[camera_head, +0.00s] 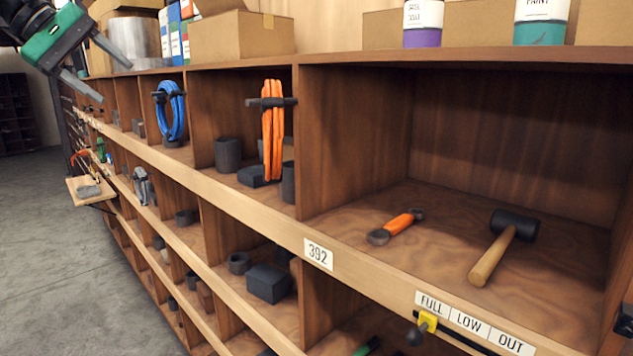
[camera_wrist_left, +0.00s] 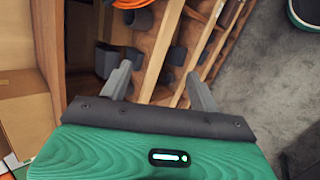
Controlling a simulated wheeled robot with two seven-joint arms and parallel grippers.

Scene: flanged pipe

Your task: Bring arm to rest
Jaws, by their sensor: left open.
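My left gripper (camera_head: 117,84) is at the upper left of the head view, raised in front of the shelf's upper edge. It has a green body and two grey fingers, spread apart with nothing between them. In the left wrist view the open fingers (camera_wrist_left: 159,72) point toward the shelf fronts, and no object is held. My right gripper does not show in either view.
A long wooden shelf (camera_head: 225,197) runs along the right. One compartment holds an orange-handled tool (camera_head: 403,222) and a mallet (camera_head: 505,245). Blue (camera_head: 171,110) and orange coils (camera_head: 272,130) hang farther along. Cardboard boxes (camera_head: 241,36) stand on top. Grey floor (camera_head: 60,260) at left is clear.

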